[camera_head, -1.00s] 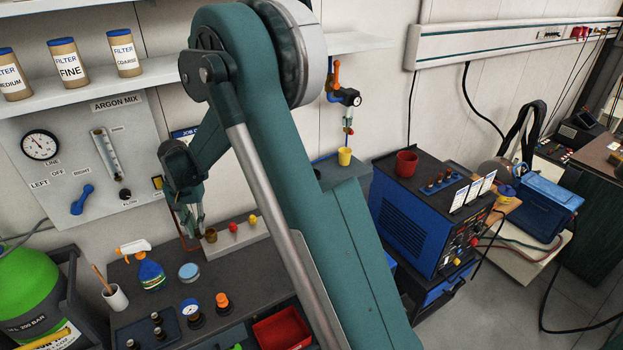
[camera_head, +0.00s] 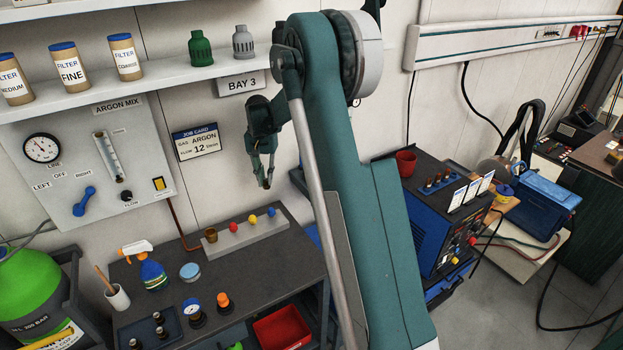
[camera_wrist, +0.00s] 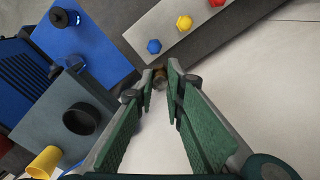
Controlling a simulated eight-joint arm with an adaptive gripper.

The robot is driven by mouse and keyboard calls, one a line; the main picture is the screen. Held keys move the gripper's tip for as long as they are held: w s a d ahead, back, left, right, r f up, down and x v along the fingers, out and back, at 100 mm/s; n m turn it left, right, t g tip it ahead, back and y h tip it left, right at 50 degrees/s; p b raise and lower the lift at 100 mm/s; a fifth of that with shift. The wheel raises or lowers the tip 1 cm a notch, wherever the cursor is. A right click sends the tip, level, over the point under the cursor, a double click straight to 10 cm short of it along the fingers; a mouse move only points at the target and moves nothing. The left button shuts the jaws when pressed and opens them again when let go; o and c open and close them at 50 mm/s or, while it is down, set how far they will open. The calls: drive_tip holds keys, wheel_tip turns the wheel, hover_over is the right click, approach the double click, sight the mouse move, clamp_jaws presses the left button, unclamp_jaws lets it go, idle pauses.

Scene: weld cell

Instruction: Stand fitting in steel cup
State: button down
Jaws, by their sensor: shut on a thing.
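My gripper (camera_head: 266,184) hangs in the air, above and behind the right end of the bench. In the wrist view the fingers (camera_wrist: 160,80) close at their tips on a small brownish fitting (camera_wrist: 159,76), mostly hidden between them. A dark, open-topped round cup (camera_wrist: 82,118) stands on a grey surface left of the fingers in the wrist view. It looks like the steel cup, though its metal is hard to tell. The fitting is apart from it. In the head view my arm hides that cup.
A yellow cup (camera_wrist: 43,162) stands close to the dark cup. A grey rack (camera_head: 245,234) on the bench bears a brass piece (camera_head: 211,235) and red, yellow and blue knobs. The blue welder (camera_head: 420,205) with a red cup (camera_head: 406,163) stands right of my arm.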

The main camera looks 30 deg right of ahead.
drive_tip(key=s+d+r+m, duration=0.1)
drive_tip(key=d+r, duration=0.2)
drive_tip(key=d, duration=1.7)
drive_tip(key=shift+s+d+p, duration=0.2)
drive_tip(key=shift+p, duration=0.25)
drive_tip(key=shift+f, duration=2.4)
drive_tip(key=shift+f, duration=0.25)
drive_tip(key=c, duration=2.4)
unclamp_jaws()
drive_tip(key=shift+r, duration=0.1)
drive_tip(key=shift+r, duration=2.9)
